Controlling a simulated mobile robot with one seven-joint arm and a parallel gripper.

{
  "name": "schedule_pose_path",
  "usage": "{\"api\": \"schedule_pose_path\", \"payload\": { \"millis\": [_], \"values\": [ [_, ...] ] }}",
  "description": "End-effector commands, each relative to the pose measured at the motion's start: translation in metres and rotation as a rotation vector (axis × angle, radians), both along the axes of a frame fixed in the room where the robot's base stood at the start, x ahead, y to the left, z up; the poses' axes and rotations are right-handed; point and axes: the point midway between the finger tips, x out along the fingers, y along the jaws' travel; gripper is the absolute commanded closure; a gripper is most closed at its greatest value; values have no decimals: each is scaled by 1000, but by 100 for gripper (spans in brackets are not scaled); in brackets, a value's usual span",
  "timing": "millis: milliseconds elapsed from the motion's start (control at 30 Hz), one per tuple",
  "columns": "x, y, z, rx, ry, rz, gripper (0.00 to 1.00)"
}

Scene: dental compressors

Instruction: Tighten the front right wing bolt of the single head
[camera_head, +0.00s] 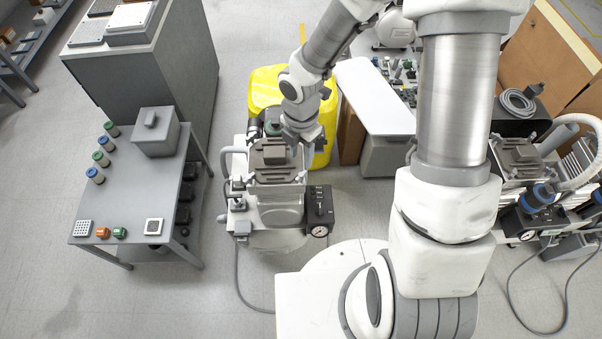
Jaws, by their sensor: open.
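The compressor with a single grey head (277,178) stands in the middle of the view, in front of a yellow bin. My gripper (300,145) is at the back right of this head, close above it, pointing down. Its fingers are small and partly hidden by my wrist; it is open. I cannot make out the front right wing bolt at this size. I cannot tell whether my gripper touches the head.
A grey table (140,195) with a grey box, coloured rolls and small blocks stands at the left. The yellow bin (266,88) is behind the compressor. Another compressor (525,160) with hoses stands at the right. A white-topped bench (372,95) is behind my arm.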

Motion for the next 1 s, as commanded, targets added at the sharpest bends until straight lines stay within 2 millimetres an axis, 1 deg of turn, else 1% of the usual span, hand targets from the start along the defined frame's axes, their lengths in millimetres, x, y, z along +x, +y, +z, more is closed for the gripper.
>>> {"api": "schedule_pose_path", "payload": {
  "millis": [33,100,300,400,533,833,967,1000],
  "values": [
    [-1,1,-17,0,4,1,56],
    [-1,1,-32,-1,4,3,56],
    [-1,1,-65,0,3,2,56],
    [-1,0,-76,0,1,-1,56],
    [0,0,-83,-1,1,-2,56],
    [0,0,-83,0,0,-2,56],
    [0,0,-83,0,0,-2,80],
    [0,0,-83,0,0,-2,87]
  ]
}}
